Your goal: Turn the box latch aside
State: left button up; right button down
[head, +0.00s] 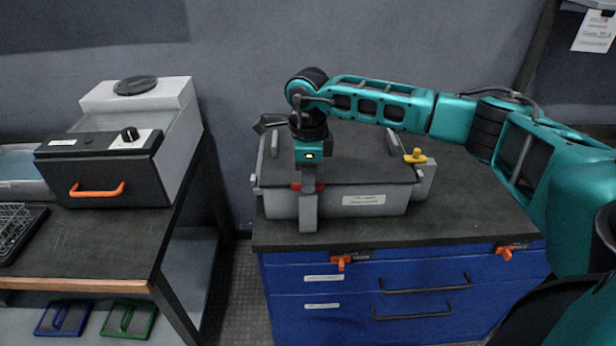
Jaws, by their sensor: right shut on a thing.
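A grey box (277,203) with a dark lid (365,160) and a white label stands on the dark top of the blue cabinet. A small red latch (319,187) sits at the front of the box, left of the label. My right gripper (308,212) points down in front of the box. It is shut on the red latch, which shows on either side of its grey finger. The middle of the latch is hidden by the finger. The lid looks closed. My left gripper is not in view.
A yellow knob (415,156) sits at the right of the box. The blue cabinet (285,290) has orange drawer latches (342,262). A bench at left holds a device with an orange handle (97,190). The cabinet top right of the box is clear under my arm.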

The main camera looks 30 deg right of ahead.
jog(key=c, duration=1.1)
grip_release()
jog(key=shift+c, duration=0.2)
notch_tip(320, 180, up, 13)
